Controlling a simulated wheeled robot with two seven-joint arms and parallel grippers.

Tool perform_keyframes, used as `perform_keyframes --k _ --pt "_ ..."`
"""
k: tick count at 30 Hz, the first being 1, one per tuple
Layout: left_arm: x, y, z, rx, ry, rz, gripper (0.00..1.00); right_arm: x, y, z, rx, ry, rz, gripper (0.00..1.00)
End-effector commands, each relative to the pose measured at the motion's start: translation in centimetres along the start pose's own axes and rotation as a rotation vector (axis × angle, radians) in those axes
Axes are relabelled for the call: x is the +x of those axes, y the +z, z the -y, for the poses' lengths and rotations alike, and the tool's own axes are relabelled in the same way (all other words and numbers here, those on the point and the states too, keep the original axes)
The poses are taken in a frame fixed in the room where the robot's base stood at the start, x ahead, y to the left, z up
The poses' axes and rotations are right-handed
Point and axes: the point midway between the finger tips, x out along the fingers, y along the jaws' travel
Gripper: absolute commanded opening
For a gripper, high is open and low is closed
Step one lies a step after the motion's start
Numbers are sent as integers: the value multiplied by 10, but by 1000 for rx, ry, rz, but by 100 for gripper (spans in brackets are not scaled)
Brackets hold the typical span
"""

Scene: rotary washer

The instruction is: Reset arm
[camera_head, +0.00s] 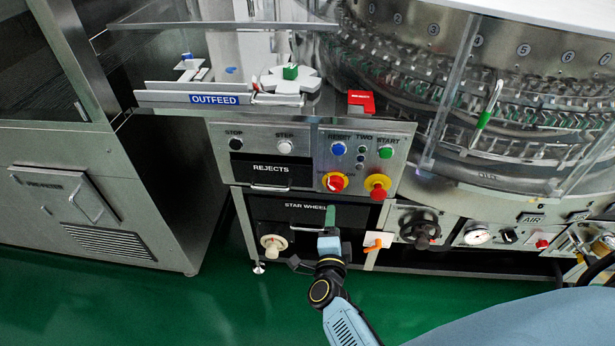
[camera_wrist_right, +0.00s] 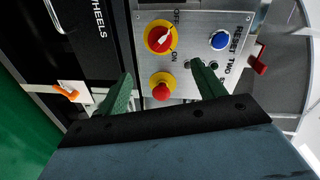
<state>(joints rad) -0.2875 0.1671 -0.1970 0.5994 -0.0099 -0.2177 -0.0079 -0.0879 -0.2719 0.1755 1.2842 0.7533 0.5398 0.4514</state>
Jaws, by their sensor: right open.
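My right gripper (camera_head: 330,212) reaches up from the bottom of the head view, in front of the STAR WHEELS drawer (camera_head: 290,212). Its green fingers also show in the right wrist view (camera_wrist_right: 162,72), spread apart with nothing between them. Beyond them is the control panel (camera_head: 350,160) with a blue RESET button (camera_head: 338,149), a green START button (camera_head: 385,152), a red-and-yellow rotary switch (camera_head: 335,182) and a red mushroom button on yellow (camera_head: 378,188). In the wrist view the rotary switch (camera_wrist_right: 159,37) and mushroom button (camera_wrist_right: 161,88) appear ahead of the fingers. My left gripper is not in view.
An orange lever (camera_head: 374,245) on a white plate lies just right of the gripper. A pale knob (camera_head: 271,243) is to its left, and a dark handwheel (camera_head: 420,230) is further right. The REJECTS drawer (camera_head: 270,171) is above. Green floor (camera_head: 230,310) is open in front.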

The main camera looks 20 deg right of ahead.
Motion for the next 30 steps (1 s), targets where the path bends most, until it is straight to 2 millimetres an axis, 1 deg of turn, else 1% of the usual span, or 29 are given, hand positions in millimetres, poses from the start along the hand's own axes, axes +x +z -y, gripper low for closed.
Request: perform_keyframes --k 5,8,11,12,14,15,16,17,18,20,21,23,24,27,30 --pt "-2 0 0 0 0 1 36 -1 1 -1 -13 4 11 69" --pt "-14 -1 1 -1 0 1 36 -10 10 -7 -100 26 84 69" --pt "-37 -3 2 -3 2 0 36 -34 27 -27 -290 74 248 69" --pt "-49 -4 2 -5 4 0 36 -50 33 -40 -392 98 336 69" --pt "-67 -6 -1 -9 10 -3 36 -80 38 -65 -561 140 483 69" --pt "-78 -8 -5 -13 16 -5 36 -102 37 -84 -676 169 586 69" --pt "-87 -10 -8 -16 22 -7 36 -120 34 -98 -763 190 662 69" --pt "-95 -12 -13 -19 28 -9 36 -139 29 -112 -847 210 739 69" --pt "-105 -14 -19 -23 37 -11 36 -163 20 -129 -951 237 835 69" --pt "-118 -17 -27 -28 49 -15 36 -197 1 -153 -1096 272 970 69" --pt "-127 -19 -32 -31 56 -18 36 -220 -15 -168 -1186 296 1057 69" --pt "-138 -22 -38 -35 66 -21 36 -251 -41 -185 -1308 328 1177 69" --pt "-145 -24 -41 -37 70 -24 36 -270 -59 -195 -1380 348 1251 69" --pt "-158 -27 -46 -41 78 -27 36 -307 -100 -211 -1526 388 1404 69" --pt "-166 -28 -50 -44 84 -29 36 -330 -130 -220 -1621 413 1506 69"
